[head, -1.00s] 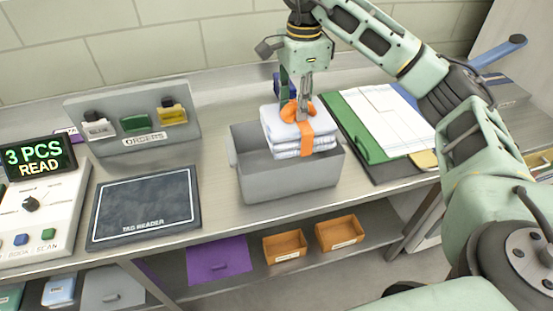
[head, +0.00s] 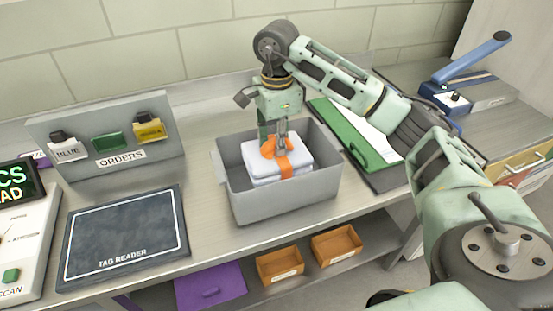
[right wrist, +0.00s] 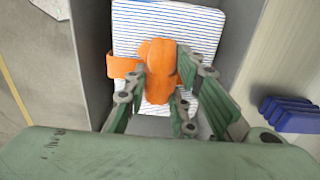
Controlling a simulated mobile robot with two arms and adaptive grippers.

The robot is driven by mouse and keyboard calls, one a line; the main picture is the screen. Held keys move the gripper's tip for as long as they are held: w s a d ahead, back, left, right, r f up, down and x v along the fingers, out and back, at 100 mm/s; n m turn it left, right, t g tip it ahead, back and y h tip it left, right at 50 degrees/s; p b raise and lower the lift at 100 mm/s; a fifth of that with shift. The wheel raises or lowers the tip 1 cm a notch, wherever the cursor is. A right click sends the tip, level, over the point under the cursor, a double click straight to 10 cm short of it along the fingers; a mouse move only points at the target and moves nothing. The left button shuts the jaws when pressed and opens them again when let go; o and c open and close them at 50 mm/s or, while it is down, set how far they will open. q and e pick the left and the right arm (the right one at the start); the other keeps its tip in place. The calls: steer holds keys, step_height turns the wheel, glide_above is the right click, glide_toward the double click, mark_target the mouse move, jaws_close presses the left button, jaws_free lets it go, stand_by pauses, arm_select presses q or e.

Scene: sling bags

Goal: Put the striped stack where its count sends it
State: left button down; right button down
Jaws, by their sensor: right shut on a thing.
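The striped stack (head: 266,170) is a folded white bundle with thin blue stripes, tied with an orange band (head: 286,166). It sits low inside a grey open bin (head: 285,205) on the bench; whether it touches the bin floor is hidden. The stack also shows in the right wrist view (right wrist: 195,30) with blue stripes and an orange knot (right wrist: 160,62). My right gripper (head: 275,146) points down over the stack and is shut on the orange knot. The reader display (head: 14,182) is cut off at the left edge, showing "CS" and "AD". My left gripper is not in view.
A dark tag reader pad (head: 125,235) lies left of the bin. A green folder (head: 350,135) lies right of the bin.

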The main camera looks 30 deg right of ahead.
steer(key=shift+s+f, duration=0.1)
steer(key=shift+f, duration=0.45)
step_height(320, 180, down, 4)
steer(key=shift+r+p, duration=0.2)
steer(key=shift+p, duration=0.3)
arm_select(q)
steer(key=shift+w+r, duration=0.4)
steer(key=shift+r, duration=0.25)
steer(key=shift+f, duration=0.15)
arm_select(e)
steer(key=shift+f, duration=0.1)
steer(key=c, duration=1.5)
jaws_free()
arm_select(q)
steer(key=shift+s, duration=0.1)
